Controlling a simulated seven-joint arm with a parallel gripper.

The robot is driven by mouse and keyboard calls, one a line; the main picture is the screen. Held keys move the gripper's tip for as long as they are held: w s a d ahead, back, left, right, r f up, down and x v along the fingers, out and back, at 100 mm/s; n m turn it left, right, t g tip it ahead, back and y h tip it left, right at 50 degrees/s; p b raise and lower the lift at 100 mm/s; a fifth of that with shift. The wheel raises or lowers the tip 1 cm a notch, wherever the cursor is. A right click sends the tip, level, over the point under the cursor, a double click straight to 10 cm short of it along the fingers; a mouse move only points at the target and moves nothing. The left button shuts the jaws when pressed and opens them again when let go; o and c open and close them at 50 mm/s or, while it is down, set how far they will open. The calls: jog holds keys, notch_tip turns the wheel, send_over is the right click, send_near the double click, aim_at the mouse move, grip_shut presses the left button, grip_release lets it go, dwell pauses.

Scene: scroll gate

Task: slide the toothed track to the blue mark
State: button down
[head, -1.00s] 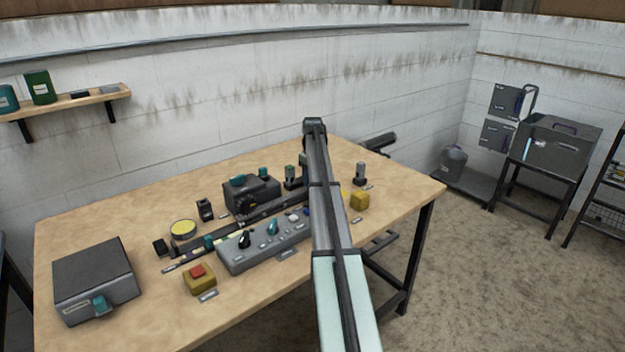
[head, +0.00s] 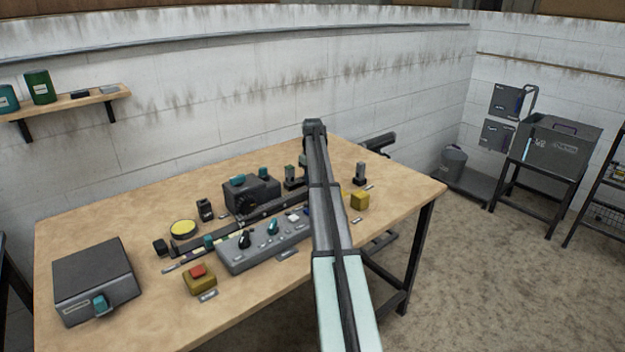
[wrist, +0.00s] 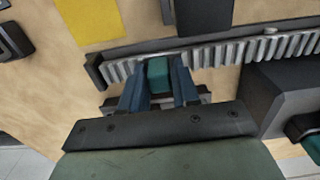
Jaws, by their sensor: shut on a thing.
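The toothed track (wrist: 215,55) crosses the upper part of the wrist view as a grey strip with pale teeth. My gripper (wrist: 159,90) has blue fingers shut on a teal block (wrist: 158,75) at the track's near side. In the head view my arm reaches over the table and hides most of my gripper and that end of the track. A long dark rail (head: 265,211) runs diagonally across the table. I cannot make out the blue mark with certainty.
A dark box (head: 252,195) stands behind the rail, and a grey control panel (head: 262,245) with knobs lies in front. A red-topped yellow button box (head: 199,279), a large grey box (head: 93,280) and a yellow block (head: 359,200) also stand on the table (head: 130,220).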

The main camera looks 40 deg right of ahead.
aim_at(287, 196)
jog(key=shift+a, duration=0.1)
jog(key=a, duration=1.2)
jog(key=c, duration=0.9)
grip_release()
jog(key=shift+d, duration=0.1)
notch_tip(287, 196, up, 14)
jog(key=shift+f, duration=0.1)
